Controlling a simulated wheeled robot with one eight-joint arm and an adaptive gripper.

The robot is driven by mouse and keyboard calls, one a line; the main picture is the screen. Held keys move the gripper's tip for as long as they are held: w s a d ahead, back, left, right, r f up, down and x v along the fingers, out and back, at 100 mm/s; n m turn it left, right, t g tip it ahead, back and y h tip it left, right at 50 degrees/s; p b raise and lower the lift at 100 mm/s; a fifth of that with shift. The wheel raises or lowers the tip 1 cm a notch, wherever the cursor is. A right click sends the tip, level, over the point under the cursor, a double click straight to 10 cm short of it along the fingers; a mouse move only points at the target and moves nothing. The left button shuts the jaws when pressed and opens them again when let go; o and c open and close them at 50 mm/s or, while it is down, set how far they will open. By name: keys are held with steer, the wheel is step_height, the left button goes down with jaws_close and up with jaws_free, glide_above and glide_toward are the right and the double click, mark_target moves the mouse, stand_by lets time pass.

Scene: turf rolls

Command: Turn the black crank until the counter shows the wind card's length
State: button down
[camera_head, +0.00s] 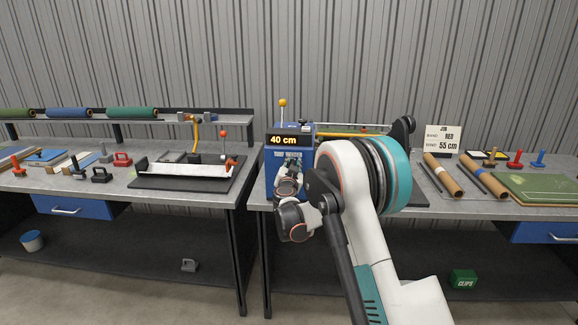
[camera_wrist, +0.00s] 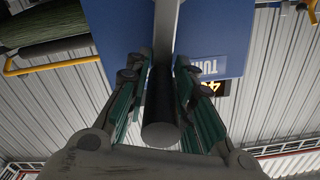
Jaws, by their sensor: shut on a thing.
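The counter (camera_head: 283,141) on the blue turf winder (camera_head: 272,180) reads 40 cm in the head view. The white job card (camera_head: 443,139) at the back right reads RED and 55 cm. My gripper (camera_head: 291,168) is at the winder's front, largely covered by my own arm. In the wrist view, my gripper (camera_wrist: 158,105) is shut on the black crank handle (camera_wrist: 160,118), with a finger on each side of it. A grey crank arm (camera_wrist: 165,30) runs up from the handle against the blue housing (camera_wrist: 128,40). The crank is hidden in the head view.
Two brown rolls (camera_head: 443,174) and a green turf piece (camera_head: 535,187) lie on the right bench. A yellow-knobbed lever (camera_head: 283,104) stands on the winder. The left bench holds a black tray (camera_head: 185,172) and several clamps. A gap separates the benches.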

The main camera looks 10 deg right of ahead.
steer(key=shift+d+f, duration=0.1)
steer(key=shift+d, duration=0.05)
stand_by(0.6)
steer(key=c, duration=1.4)
jaws_free()
steer(key=shift+s, duration=0.15)
steer(key=v, duration=1.1)
steer(key=shift+s, duration=0.35)
